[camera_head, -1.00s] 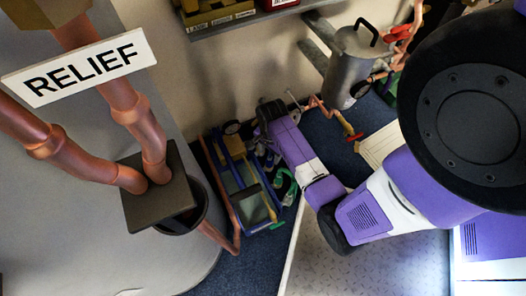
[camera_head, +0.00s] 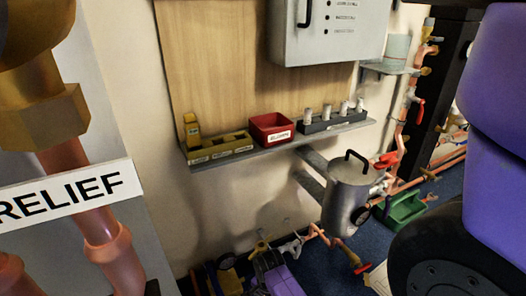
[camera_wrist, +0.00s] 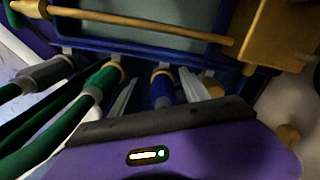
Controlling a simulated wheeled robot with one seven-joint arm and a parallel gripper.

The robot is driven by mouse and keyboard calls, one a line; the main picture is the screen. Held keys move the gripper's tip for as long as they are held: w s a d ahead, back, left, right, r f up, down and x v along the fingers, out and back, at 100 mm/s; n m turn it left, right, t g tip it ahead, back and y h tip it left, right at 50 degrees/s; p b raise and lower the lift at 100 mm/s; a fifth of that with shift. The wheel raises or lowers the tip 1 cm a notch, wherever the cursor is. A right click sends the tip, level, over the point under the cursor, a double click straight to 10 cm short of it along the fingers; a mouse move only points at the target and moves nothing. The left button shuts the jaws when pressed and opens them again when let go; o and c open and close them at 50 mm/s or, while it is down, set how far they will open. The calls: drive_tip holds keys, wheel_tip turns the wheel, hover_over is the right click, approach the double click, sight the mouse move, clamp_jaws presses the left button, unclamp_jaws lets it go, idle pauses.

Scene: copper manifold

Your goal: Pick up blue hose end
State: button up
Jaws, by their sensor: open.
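The blue hose end (camera_wrist: 162,92) is in the middle of the wrist view, with a brass-coloured end beside the blue frame. My gripper (camera_wrist: 160,77) is open, its two pale fingers on either side of the blue hose end. I cannot tell whether either finger touches it. Green hoses (camera_wrist: 103,80) with grey collars and brass ends lie to the left. My purple gripper body hides the lower part of the hose. In the head view, the hose end and my fingertips cannot be made out.
The blue frame (camera_wrist: 120,28) and a copper pipe (camera_wrist: 150,22) run close ahead of my fingers. A brass block (camera_wrist: 275,35) is at the upper right.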

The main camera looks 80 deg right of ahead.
clamp_jaws()
wheel_tip(320, 180, up, 20)
drive_tip(key=d+p, duration=0.1)
drive_tip(key=p, duration=0.8)
drive_tip(key=shift+s+f, duration=0.1)
drive_tip(key=shift+p, duration=0.35)
wheel_tip(320, 180, up, 4)
drive_tip(key=p, duration=0.5)
drive_tip(key=shift+r+p, duration=0.25)
drive_tip(key=shift+p, duration=0.05)
